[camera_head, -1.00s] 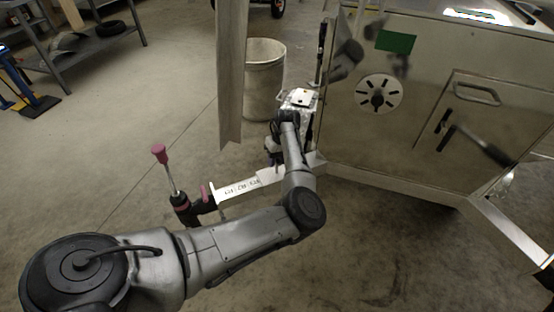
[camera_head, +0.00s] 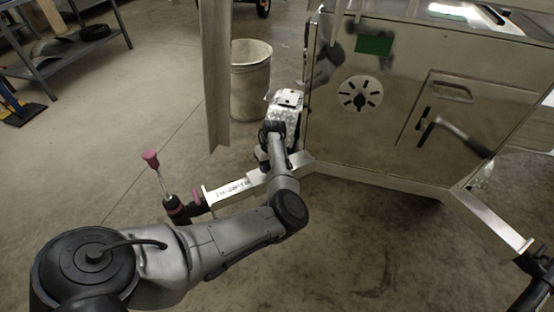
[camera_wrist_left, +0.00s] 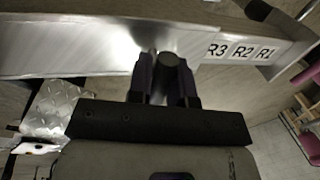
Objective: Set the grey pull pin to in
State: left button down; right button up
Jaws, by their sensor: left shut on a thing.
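The grey pull pin (camera_wrist_left: 169,60) shows in the left wrist view as a dark round knob in front of a bare metal beam (camera_wrist_left: 70,48). My left gripper (camera_wrist_left: 164,78) is shut on it, with one dark finger on each side. How far the pin sits in the beam is hidden by the knob and fingers. In the head view my left arm reaches to the beam (camera_head: 228,189) beside the trailer body; the fingers and pin are hidden there behind my wrist. My right gripper is not in view.
The trailer's metal wall (camera_head: 400,65) with a round vent (camera_head: 360,94) and a door handle (camera_head: 462,137) stands right of my wrist. A bin (camera_head: 250,85) stands behind.

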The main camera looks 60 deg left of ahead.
pick_arm(q)
jog(key=shift+f, duration=0.4)
jog(key=c, duration=1.1)
grip_release()
jog(key=shift+s+r, duration=0.1)
jog(key=shift+o, duration=0.2)
notch_tip(320, 180, up, 14)
jog(key=w+p, duration=0.2)
jog(key=p, duration=0.5)
jog(key=shift+w+f, duration=0.2)
jog(key=shift+w, duration=0.2)
